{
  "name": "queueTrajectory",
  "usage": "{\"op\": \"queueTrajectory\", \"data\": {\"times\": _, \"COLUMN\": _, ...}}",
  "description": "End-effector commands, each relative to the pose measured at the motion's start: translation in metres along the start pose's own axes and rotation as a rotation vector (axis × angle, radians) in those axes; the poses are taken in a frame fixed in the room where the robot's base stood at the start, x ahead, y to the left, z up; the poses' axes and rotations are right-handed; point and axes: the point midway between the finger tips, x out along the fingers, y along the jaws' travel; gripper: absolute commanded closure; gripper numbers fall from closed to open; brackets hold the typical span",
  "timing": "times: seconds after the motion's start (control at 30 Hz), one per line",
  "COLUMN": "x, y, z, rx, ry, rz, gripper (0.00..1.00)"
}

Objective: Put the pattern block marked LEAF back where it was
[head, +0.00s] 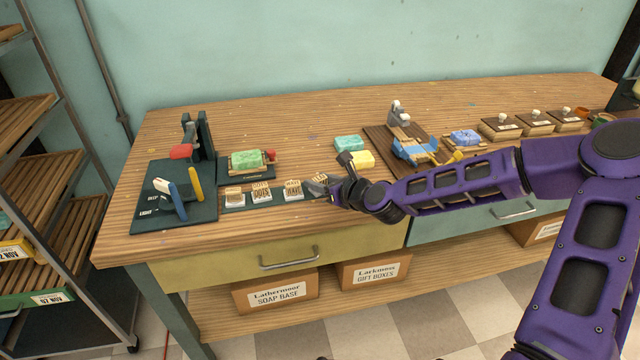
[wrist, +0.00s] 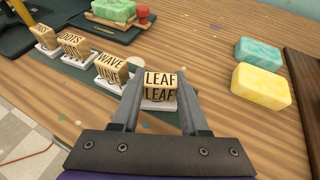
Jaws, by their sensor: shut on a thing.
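The wooden LEAF block (wrist: 160,86) is between the two fingers of my gripper (wrist: 160,108), which is shut on it. A white pad shows at its base, at the end of a dark green strip (head: 238,207); I cannot tell whether the block touches the pad. The WAVE block (wrist: 112,68), the DOTS block (wrist: 74,44) and another block (wrist: 43,33) stand in a row to its left on white pads. In the head view my gripper (head: 328,188) is at the row's right end and partly hides the LEAF block (head: 319,178).
A green soap bar (head: 246,159) sits on a wooden holder behind the row. A teal bar (head: 349,143) and a yellow bar (head: 361,159) lie to the right, near my gripper. A dark green stand (head: 175,190) is at the left. The front bench strip is clear.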

Motion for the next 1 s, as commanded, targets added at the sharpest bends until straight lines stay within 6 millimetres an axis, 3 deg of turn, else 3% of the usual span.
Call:
{"op": "queueTrajectory", "data": {"times": 0.37, "x": 0.002, "y": 0.000, "z": -0.005, "rx": 0.000, "ry": -0.001, "rz": -0.001, "gripper": 1.00}}
{"op": "queueTrajectory", "data": {"times": 0.4, "x": 0.002, "y": 0.000, "z": -0.004, "rx": -0.001, "ry": -0.001, "rz": -0.001, "gripper": 0.49}}
{"op": "queueTrajectory", "data": {"times": 0.43, "x": 0.002, "y": 0.000, "z": -0.003, "rx": -0.001, "ry": -0.001, "rz": -0.001, "gripper": 0.43}}
{"op": "queueTrajectory", "data": {"times": 0.8, "x": 0.000, "y": 0.000, "z": 0.001, "rx": -0.002, "ry": -0.001, "rz": -0.001, "gripper": 0.43}}
{"op": "queueTrajectory", "data": {"times": 1.0, "x": -0.026, "y": -0.002, "z": 0.001, "rx": 0.001, "ry": 0.000, "rz": -0.003, "gripper": 0.43}}
